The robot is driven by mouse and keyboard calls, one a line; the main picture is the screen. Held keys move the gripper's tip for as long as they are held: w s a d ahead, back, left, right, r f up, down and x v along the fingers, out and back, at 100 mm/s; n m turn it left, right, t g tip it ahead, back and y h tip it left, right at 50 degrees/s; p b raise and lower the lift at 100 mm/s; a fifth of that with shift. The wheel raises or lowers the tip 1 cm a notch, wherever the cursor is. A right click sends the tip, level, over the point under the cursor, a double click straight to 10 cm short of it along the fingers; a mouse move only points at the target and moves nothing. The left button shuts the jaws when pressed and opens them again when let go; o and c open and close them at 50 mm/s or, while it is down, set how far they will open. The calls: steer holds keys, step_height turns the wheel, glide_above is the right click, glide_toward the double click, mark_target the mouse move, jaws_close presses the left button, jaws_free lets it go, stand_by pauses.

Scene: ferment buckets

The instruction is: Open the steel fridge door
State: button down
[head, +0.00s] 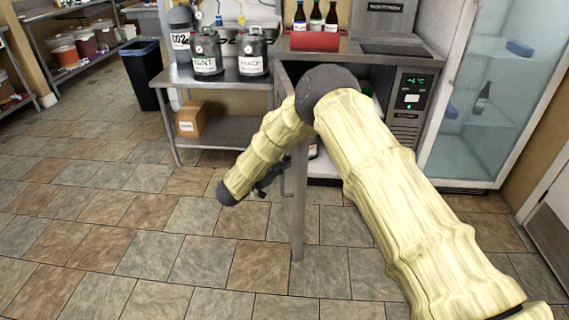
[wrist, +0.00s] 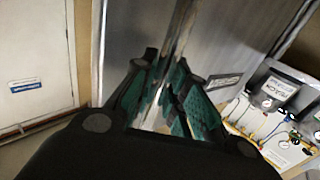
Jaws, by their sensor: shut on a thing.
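The steel fridge (head: 408,105) is a low counter unit with a lit green display at its right. Its steel door (head: 297,205) stands swung out towards me, seen nearly edge-on in the head view. My gripper (head: 268,183) is at the left side of the door, partly hidden by my arm. In the wrist view my gripper (wrist: 165,95) has its green-padded fingers closed around the upright steel handle bar (wrist: 182,30), beside the broad door face (wrist: 240,35). My arm hides much of the fridge opening.
A steel table (head: 225,80) with two labelled kegs (head: 206,55) stands left of the fridge, with a cardboard box (head: 191,119) on its lower shelf. A red bottle crate (head: 314,41) sits on the fridge top. A glass-fronted cabinet (head: 490,90) stands at right. The tiled floor at left is clear.

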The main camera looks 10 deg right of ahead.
steer(key=shift+a+f, duration=0.1)
steer(key=shift+a, duration=0.2)
steer(key=shift+s+d, duration=0.1)
steer(key=shift+d, duration=0.1)
steer(key=c, duration=1.4)
jaws_free()
steer(key=shift+a, duration=0.15)
steer(key=v, duration=1.1)
steer(key=shift+s+a, duration=0.2)
steer(key=shift+a, duration=0.15)
